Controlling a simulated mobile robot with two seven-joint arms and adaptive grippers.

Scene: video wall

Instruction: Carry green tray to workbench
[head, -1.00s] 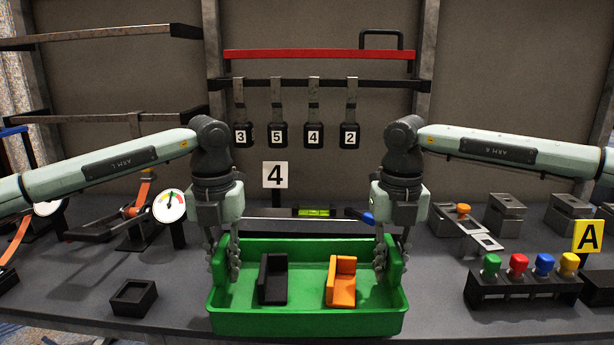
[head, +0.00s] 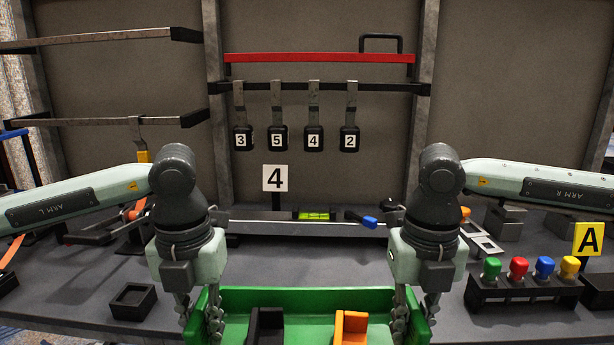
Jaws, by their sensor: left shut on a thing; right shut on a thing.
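The green tray (head: 308,298) shows at the bottom middle of the head view, in front of the grey workbench (head: 90,285); its near part is cut off by the frame. A black L-shaped part (head: 266,327) and an orange L-shaped part (head: 351,328) stand in it. My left gripper (head: 203,325) is shut on the tray's left end. My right gripper (head: 412,325) is shut on its right end. The fingertips are partly hidden or cut off, and I cannot tell the tray's height over the bench.
A rack with several coloured knobs (head: 530,286) stands at the right by a yellow A sign (head: 588,238). A small black open box (head: 132,301) is at the left. The bench middle is clear.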

